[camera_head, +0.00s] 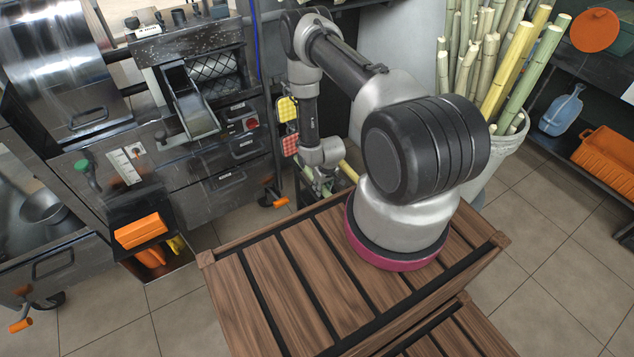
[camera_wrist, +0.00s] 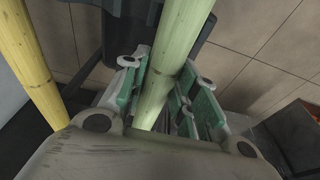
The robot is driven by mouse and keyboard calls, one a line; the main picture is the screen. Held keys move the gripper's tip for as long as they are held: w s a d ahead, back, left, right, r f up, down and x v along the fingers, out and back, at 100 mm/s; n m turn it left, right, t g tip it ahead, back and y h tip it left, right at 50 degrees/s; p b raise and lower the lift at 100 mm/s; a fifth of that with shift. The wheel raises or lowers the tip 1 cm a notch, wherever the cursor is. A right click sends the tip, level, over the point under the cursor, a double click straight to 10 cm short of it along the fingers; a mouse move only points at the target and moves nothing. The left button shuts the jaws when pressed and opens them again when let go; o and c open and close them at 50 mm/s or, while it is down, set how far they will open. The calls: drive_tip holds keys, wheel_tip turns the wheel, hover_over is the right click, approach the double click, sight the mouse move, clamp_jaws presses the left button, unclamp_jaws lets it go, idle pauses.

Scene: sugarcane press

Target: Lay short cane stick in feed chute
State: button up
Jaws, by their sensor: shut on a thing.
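My gripper (camera_head: 322,186) is low beside the press, left of my arm's base in the head view. In the wrist view its green-padded fingers (camera_wrist: 168,88) are shut on a pale green cane stick (camera_wrist: 182,32), which runs up between them. A yellow cane stick (camera_wrist: 28,62) stands apart at the left of that view. In the head view a cane end (camera_head: 348,171) shows right beside the gripper, and I cannot tell which stick it is. The feed chute (camera_head: 193,106) is a sloping metal trough on the press (camera_head: 210,72), up and left of my gripper. It looks empty.
A white bucket (camera_head: 503,160) of tall canes stands at the right. A dark holder (camera_wrist: 205,22) is behind the held stick in the wrist view. Tiled floor (camera_head: 100,325) is open at the lower left.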

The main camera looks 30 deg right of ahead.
drive_tip(key=shift+r, duration=1.25)
drive_tip(key=shift+s+d+r, duration=0.1)
drive_tip(key=shift+s+r, duration=0.25)
drive_tip(key=shift+s, duration=1.15)
drive_tip(key=shift+s+r, duration=0.3)
drive_tip(key=shift+s, duration=1.2)
drive_tip(key=shift+s+d+r, duration=0.1)
drive_tip(key=shift+s+r, duration=0.25)
drive_tip(key=shift+s, duration=1.15)
wheel_tip(320, 180, up, 8)
